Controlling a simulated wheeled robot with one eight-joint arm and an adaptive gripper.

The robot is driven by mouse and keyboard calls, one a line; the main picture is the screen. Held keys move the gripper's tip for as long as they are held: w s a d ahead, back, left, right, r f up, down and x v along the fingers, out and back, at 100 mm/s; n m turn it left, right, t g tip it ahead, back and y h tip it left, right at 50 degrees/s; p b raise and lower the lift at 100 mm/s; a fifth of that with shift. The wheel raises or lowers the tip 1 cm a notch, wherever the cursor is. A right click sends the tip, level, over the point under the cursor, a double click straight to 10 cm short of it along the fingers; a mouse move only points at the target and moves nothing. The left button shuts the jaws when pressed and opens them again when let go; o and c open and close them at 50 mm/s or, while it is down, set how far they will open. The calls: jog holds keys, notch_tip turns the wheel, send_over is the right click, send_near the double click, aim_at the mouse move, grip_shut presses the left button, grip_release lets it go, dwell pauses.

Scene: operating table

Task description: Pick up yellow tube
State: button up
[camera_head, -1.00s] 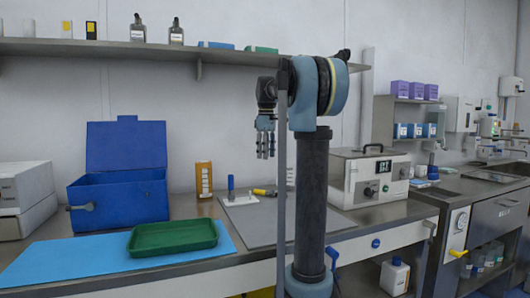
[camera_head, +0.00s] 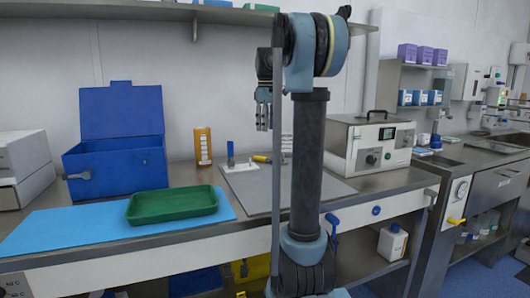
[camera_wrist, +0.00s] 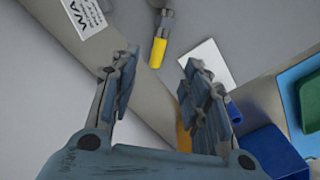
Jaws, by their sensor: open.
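The yellow tube (camera_head: 262,158) lies on the grey mat (camera_head: 280,187) beside the white rack (camera_head: 240,167) in the head view. In the wrist view, the yellow tube (camera_wrist: 158,53) lies just beyond my fingertips, with a grey part at its far end. My gripper (camera_head: 263,128) points down above the bench, over the tube's area. In the wrist view my gripper (camera_wrist: 161,66) is open and empty, its two fingers wide apart. A blue tube (camera_head: 230,152) stands at the white rack, partly hidden by the right finger in the wrist view.
A blue box (camera_head: 115,157) with its lid up and a green tray (camera_head: 172,204) on a blue cloth (camera_head: 60,225) are on the left. A white device (camera_head: 370,145) stands right of my arm.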

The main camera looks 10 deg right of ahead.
aim_at(265, 160)
notch_tip(265, 160, down, 14)
jog(key=shift+f, duration=0.15)
dwell(0.4)
grip_shut()
